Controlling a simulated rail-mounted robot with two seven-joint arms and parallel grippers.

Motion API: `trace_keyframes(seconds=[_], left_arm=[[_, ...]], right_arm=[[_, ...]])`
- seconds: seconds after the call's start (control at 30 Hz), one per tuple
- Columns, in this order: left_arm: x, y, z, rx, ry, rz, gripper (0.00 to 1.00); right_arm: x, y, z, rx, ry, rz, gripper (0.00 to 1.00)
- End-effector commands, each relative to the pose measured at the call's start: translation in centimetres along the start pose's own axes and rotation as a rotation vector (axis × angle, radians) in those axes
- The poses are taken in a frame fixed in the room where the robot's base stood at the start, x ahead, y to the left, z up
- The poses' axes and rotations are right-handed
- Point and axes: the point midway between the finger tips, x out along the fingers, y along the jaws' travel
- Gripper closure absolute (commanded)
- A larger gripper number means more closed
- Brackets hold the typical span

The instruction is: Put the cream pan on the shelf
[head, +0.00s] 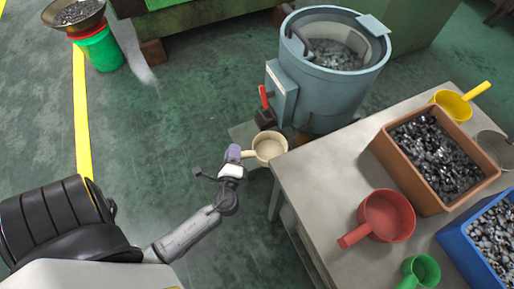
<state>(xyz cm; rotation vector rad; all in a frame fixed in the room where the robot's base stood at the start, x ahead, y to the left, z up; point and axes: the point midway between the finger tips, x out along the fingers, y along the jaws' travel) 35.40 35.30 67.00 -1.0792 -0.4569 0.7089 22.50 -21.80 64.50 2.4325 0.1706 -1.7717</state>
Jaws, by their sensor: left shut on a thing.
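The cream pan (270,147) is in the middle of the head view, a small round pan that looks empty inside. Its short handle points left to my left gripper (238,156). My left gripper is shut on this handle and holds the pan beside the left edge of the grey table, below the blue-grey machine. I cannot make out for certain which surface is the shelf. My right gripper is not in view.
The grey table (320,181) holds a red pan (387,216), a yellow pan (453,105), a green cup (421,270), and brown (398,164) and blue (462,251) bins of metal parts. The blue-grey machine (325,90) stands behind the pan.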

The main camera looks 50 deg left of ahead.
Motion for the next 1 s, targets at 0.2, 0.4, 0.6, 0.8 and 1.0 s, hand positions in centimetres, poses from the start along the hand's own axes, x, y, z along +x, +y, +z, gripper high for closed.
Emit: trace_keyframes(seconds=[0.2,0.4,0.6,0.8,1.0], left_arm=[[-1.8,8.7,-1.5,0.002,-0.011,0.009,1.0],[-2.9,12.5,-1.8,-0.001,-0.012,0.006,1.0],[-1.6,13.6,-1.9,-0.004,-0.013,0.001,1.0],[3.3,13.7,-1.9,-0.006,-0.014,0.0,1.0],[8.4,13.6,-1.8,-0.005,-0.013,0.0,1.0]], right_arm=[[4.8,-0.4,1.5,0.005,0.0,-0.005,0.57],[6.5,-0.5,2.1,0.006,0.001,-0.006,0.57],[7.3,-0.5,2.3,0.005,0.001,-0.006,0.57],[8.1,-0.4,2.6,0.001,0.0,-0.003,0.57],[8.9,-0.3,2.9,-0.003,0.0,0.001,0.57]])
